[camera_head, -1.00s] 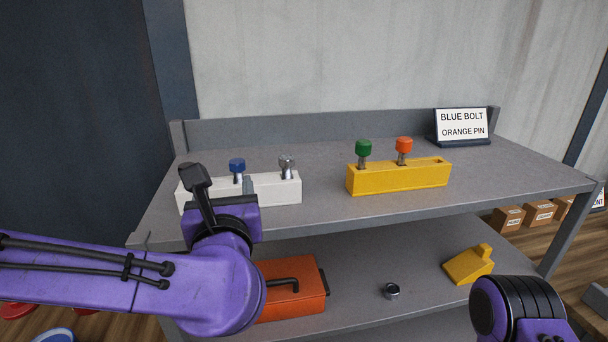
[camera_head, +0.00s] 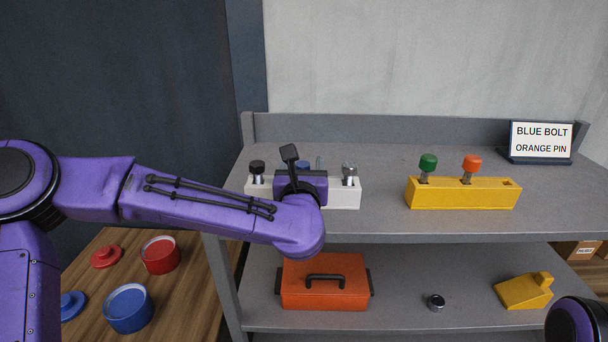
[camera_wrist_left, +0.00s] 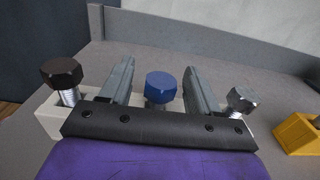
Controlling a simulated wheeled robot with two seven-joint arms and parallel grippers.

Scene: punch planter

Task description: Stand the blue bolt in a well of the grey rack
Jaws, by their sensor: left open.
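The blue bolt (camera_wrist_left: 160,86) stands upright in a white rack (camera_head: 345,196), between a black-headed bolt (camera_wrist_left: 62,73) and a silver-headed bolt (camera_wrist_left: 241,100). In the head view the blue head (camera_head: 303,164) is partly hidden behind my left gripper (camera_head: 305,165). I make out no rack that is clearly grey. My right gripper is out of view.
A yellow rack (camera_head: 462,195) with a green-headed bolt (camera_head: 428,163) and an orange-headed pin (camera_head: 471,163) stands to the right, with an empty hole at its right end. A sign (camera_head: 541,141) reads BLUE BOLT, ORANGE PIN. An orange toolbox (camera_head: 325,286) sits on the lower shelf.

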